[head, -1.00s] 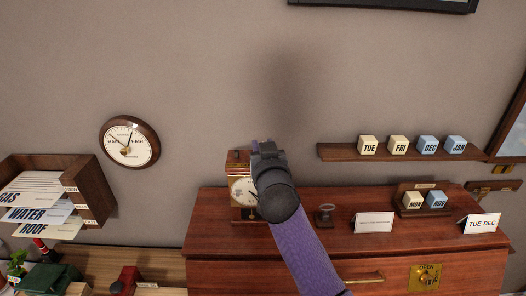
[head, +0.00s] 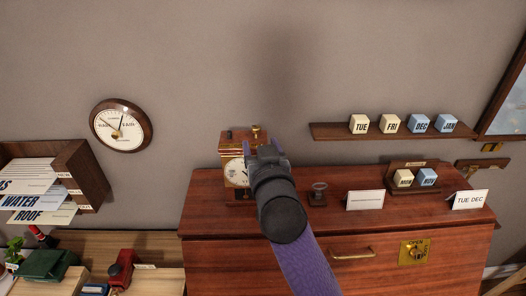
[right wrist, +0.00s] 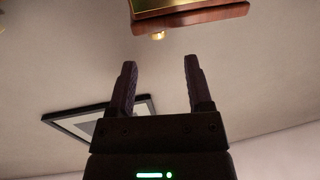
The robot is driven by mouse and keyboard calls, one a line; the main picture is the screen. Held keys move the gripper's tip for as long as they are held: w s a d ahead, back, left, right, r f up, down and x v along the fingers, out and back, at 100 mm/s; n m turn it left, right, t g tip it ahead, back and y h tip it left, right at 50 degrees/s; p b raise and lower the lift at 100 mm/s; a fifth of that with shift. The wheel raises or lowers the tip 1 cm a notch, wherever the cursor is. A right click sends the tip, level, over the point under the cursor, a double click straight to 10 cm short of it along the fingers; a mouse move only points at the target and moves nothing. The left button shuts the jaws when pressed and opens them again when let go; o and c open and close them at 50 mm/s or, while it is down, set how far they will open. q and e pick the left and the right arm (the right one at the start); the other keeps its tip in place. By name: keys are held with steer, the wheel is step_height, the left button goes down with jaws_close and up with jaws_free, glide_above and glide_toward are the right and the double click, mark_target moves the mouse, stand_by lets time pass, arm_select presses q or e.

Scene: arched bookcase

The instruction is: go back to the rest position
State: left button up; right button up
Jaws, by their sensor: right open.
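My right gripper (head: 265,150) is in front of the wooden clock (head: 236,172) that stands on the reddish-brown cabinet (head: 330,222). My purple arm comes up from the bottom of the head view, and its dark wrist hides part of the clock and cabinet top. In the right wrist view, the two dark fingers of my right gripper (right wrist: 160,88) stand apart with nothing between them. A wooden piece with a brass knob (right wrist: 158,36) is above the fingertips there. My left gripper is not in view.
A shelf (head: 340,132) with several lettered cubes is on the wall at right. A small block stand (head: 414,190) and white cards (head: 365,200) are on the cabinet. A round dial (head: 121,125) hangs at left above a letter rack (head: 88,172). The wall above is clear.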

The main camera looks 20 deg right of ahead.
steer(key=s, duration=0.2)
steer(key=shift+s+a, duration=0.15)
steer(key=shift+s, duration=0.15)
